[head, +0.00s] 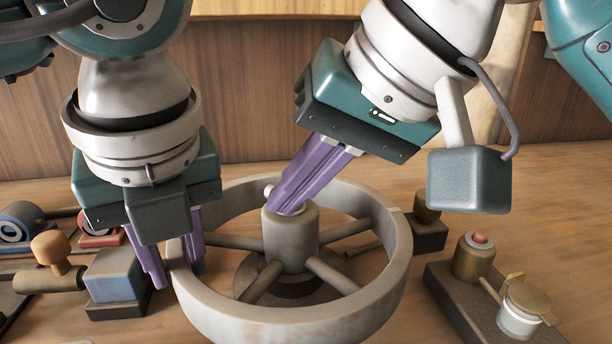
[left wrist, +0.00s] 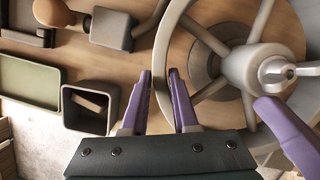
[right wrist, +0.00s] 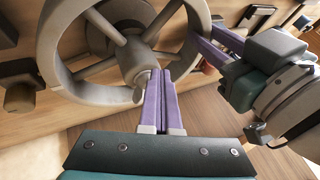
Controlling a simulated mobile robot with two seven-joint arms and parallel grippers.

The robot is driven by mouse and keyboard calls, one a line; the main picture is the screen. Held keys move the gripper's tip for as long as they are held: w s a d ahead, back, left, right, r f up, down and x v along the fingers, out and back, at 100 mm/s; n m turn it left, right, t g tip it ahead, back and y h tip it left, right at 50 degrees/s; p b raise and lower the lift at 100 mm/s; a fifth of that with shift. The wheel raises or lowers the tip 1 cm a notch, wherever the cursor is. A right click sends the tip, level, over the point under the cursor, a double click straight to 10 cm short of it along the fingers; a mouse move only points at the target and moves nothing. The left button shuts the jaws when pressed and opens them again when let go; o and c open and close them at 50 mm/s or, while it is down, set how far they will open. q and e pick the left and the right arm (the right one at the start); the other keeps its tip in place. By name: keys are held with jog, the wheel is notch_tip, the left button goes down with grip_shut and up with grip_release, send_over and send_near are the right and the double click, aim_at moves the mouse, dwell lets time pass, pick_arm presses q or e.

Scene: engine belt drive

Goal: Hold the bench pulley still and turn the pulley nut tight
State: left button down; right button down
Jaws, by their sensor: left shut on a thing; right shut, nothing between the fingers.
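The bench pulley (head: 250,318) is a large pale grey wheel with several spokes and a raised central hub (head: 291,238). My left gripper (head: 172,268) is shut on the left side of the pulley's rim, with one finger on each side of it; its fingers also show in the left wrist view (left wrist: 163,75). The pulley nut (left wrist: 276,71) is a small silvery piece at the hub's end. My right gripper (head: 283,207) is shut and empty, its tips at the hub beside the nut. Whether the tips touch the nut, I cannot tell.
A blue-grey block (head: 117,278) stands left of the rim. A wooden knob (head: 55,250) is beside it. A dark stand with a cup-like fitting (head: 520,310) is at the right. A green tray (left wrist: 30,82) and a dark open box (left wrist: 90,107) show in the left wrist view.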

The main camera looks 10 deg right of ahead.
jog(key=shift+w+a+m+t+h, duration=0.2)
jog(key=shift+a+m+h, duration=0.1)
jog(key=shift+a+m, duration=0.3)
jog(key=shift+w+a+m+t+h, duration=0.2)
jog(key=shift+a+m+h, duration=0.1)
jog(key=shift+a+m, duration=0.25)
jog(key=shift+w+a+m, duration=0.1)
jog(key=shift+m, duration=0.15)
jog(key=shift+h, duration=0.3)
dwell(0.5)
